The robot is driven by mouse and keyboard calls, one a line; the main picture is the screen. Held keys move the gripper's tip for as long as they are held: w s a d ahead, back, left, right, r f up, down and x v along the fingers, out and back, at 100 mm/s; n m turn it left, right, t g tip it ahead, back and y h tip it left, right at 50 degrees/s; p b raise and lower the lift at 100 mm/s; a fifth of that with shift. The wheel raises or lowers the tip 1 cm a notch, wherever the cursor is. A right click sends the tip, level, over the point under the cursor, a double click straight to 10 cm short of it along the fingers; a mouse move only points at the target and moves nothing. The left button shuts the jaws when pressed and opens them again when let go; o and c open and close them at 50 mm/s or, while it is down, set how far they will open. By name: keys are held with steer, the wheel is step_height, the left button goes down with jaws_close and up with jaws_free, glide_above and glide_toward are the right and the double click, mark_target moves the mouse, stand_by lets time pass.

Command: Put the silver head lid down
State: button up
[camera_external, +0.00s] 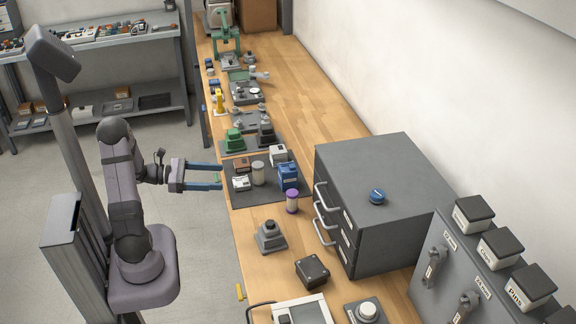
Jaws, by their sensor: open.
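My gripper (220,176) is open, with its two blue fingers pointing right at the left edge of the wooden bench (312,92). Nothing shows between the fingers. I cannot pick out the silver head lid for certain. Small grey and silver parts sit on a grey fixture plate (247,122) farther back on the bench, and any of them is too small to name. A dark mat (240,202) lies just right of the fingertips. It holds a pale cylinder (258,173), a blue block (288,177) and several small boxes.
A grey drawer cabinet (385,170) with a blue round part (377,196) on top stands right of the mat. A purple-capped cylinder (292,202), a grey button block (270,236) and a dark box (312,270) stand in front. The bench's back right is clear.

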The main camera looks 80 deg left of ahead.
steer(key=w+d+r+m+g+h+p, duration=0.1)
steer(key=w+d+r+m+h+p, duration=0.25)
steer(key=w+d+r+p, duration=0.4)
steer(key=n+g+y, duration=0.5)
steer(key=g+y, duration=0.1)
steer(key=g, duration=0.1)
glide_toward(239, 182)
steer(key=shift+w+d+f+m+h, duration=0.25)
steer(key=shift+w+d+f, duration=0.05)
steer(key=shift+w+f, duration=0.1)
steer(key=shift+w+a+f+n, duration=0.2)
steer(key=shift+w+f+n, duration=0.25)
steer(key=shift+f, duration=0.3)
steer(key=shift+a+p+x, duration=0.15)
steer(key=shift+a+x, duration=0.05)
steer(key=shift+x, duration=1.2)
steer(key=shift+a+p+x, duration=0.15)
steer(key=shift+x, duration=1.25)
